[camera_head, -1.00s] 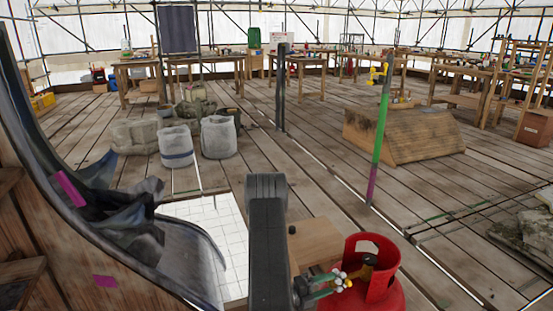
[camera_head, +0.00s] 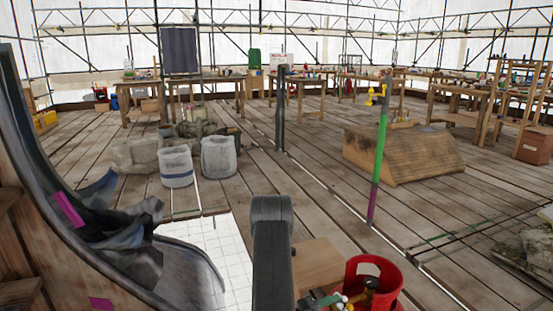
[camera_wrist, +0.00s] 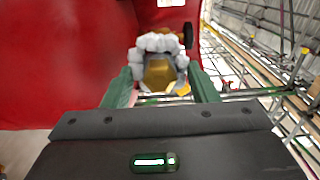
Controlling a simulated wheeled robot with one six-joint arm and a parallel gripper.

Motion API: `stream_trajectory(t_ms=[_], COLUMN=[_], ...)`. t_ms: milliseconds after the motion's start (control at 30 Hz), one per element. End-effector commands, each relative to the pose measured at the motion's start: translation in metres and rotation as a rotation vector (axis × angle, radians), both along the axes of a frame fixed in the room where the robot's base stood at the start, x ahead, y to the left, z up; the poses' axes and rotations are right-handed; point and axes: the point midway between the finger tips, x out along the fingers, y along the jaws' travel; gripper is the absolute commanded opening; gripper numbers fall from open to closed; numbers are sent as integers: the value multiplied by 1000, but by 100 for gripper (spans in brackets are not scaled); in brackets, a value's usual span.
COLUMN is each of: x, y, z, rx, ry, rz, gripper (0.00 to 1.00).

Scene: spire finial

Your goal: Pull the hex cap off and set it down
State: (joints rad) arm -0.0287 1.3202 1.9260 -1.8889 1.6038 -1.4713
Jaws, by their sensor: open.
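A brass hex cap (camera_wrist: 158,74) sits in the middle of the wrist view, with a lumpy white ring or collar (camera_wrist: 157,43) around its upper side. My gripper (camera_wrist: 160,70) is open, with one green finger on each side of the cap. I cannot tell whether either finger touches it. In the head view my gripper (camera_head: 336,300) is at the bottom edge, close to the red gas cylinder (camera_head: 388,274). A dark brass valve part (camera_head: 369,286) shows inside the cylinder's collar. My arm hides part of the area to the left.
A wooden box (camera_head: 318,262) stands just left of the cylinder. A white gridded sheet (camera_head: 215,250) lies on the plank floor, beside a curved dark slab (camera_head: 60,210). A green and purple pole (camera_head: 380,140) stands beyond.

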Motion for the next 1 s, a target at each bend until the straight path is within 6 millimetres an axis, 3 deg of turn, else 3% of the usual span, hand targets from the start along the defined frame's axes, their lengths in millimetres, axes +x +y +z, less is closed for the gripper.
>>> stream_trajectory(t_ms=[600, 667, 900, 1000], x=[0, 0, 0, 0], y=[0, 0, 0, 0], z=[0, 0, 0, 0], rx=[0, 0, 0, 0], ry=[0, 0, 0, 0], rz=[0, 0, 0, 0], gripper=[53, 45, 0, 0])
